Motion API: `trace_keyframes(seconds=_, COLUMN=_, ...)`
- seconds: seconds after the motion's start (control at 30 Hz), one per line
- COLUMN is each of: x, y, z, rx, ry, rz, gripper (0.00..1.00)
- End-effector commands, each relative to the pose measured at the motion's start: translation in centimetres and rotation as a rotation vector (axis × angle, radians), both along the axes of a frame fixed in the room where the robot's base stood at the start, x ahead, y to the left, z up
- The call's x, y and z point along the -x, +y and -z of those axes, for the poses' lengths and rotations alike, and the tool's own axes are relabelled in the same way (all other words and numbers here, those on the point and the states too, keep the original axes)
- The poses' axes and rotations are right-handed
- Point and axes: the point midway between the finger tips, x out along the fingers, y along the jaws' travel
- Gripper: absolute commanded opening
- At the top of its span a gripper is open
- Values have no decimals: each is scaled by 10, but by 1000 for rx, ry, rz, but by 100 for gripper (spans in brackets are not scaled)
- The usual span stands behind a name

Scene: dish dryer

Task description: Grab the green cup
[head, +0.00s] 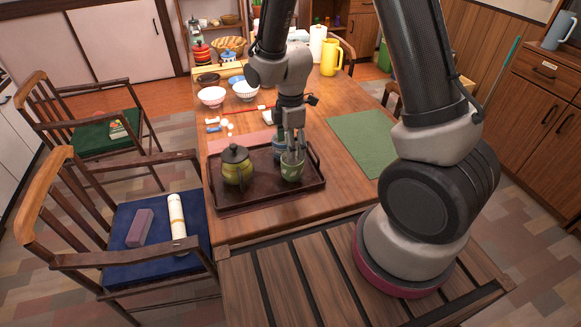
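The green cup (291,173) stands upright at the right part of a dark tray (237,203) on the wooden table. My gripper (291,152) points down right at the cup, its fingers at the cup's rim. The fingers partly hide the cup's top, and I cannot tell whether they touch it or are closed on it. A green-yellow teapot (237,168) with a dark lid stands on the tray to the left of the cup. A bluish cup (278,143) shows just behind the gripper and is partly hidden.
A green placemat (362,140) lies clear to the right of the tray. White bowls (212,97), small items and a yellow pitcher (331,57) stand farther back. Chairs with a green cushion (104,131) and a blue cushion (150,264) line the left side.

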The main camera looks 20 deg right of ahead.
Motion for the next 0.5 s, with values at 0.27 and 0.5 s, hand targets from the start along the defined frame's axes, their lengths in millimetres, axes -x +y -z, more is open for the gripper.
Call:
trace_keyframes(seconds=0.27, x=3, y=-3, z=37, rx=2, ry=6, rz=1, gripper=73)
trace_keyframes(seconds=0.5, x=4, y=-4, z=69, rx=1, ry=3, rz=2, gripper=73)
